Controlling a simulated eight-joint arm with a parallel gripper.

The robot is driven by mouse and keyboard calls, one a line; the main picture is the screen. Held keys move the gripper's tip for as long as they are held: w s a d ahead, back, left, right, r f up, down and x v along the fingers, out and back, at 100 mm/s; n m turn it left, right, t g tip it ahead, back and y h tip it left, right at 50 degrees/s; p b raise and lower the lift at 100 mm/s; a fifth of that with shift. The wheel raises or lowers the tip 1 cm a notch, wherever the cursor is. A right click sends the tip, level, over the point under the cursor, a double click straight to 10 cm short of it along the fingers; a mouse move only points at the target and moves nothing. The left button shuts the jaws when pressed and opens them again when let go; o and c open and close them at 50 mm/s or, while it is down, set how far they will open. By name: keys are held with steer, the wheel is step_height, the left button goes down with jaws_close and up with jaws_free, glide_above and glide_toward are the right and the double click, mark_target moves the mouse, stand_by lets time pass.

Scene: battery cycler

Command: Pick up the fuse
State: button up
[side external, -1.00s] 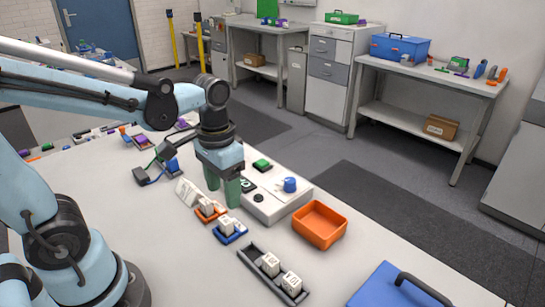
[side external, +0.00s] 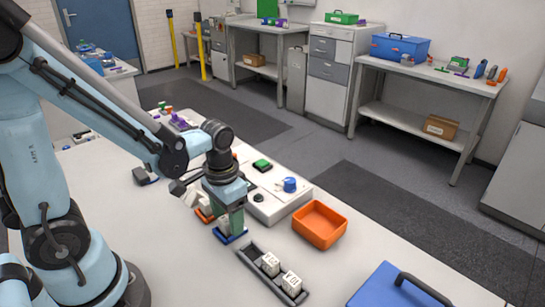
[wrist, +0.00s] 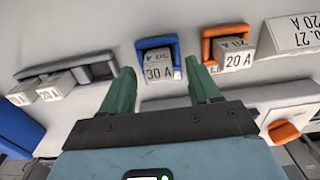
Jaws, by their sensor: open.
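In the wrist view a white fuse marked 30 A (wrist: 158,70) sits in a blue holder (wrist: 146,43). My gripper (wrist: 162,80) is open, with its green fingers left and right of that fuse in the picture and nothing held. In the side view my gripper (side external: 230,228) is low over the blue holder (side external: 230,239), and its fingers hide the fuse there. A second fuse, marked 20 A (wrist: 236,58), sits in an orange holder (wrist: 207,48). Two more white fuses (side external: 270,262) (side external: 291,283) stand in a dark tray (side external: 256,270).
A white card reading 20 A (wrist: 295,35) stands beside the orange holder. A white unit with a green button (side external: 263,165) and blue knob (side external: 290,185) is behind my gripper. An orange bin (side external: 320,224) and blue case (side external: 385,288) stand to the right.

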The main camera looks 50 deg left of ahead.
steer(key=shift+f, duration=0.35)
steer(key=shift+c, duration=0.3)
jaws_close()
steer(key=shift+r, duration=0.15)
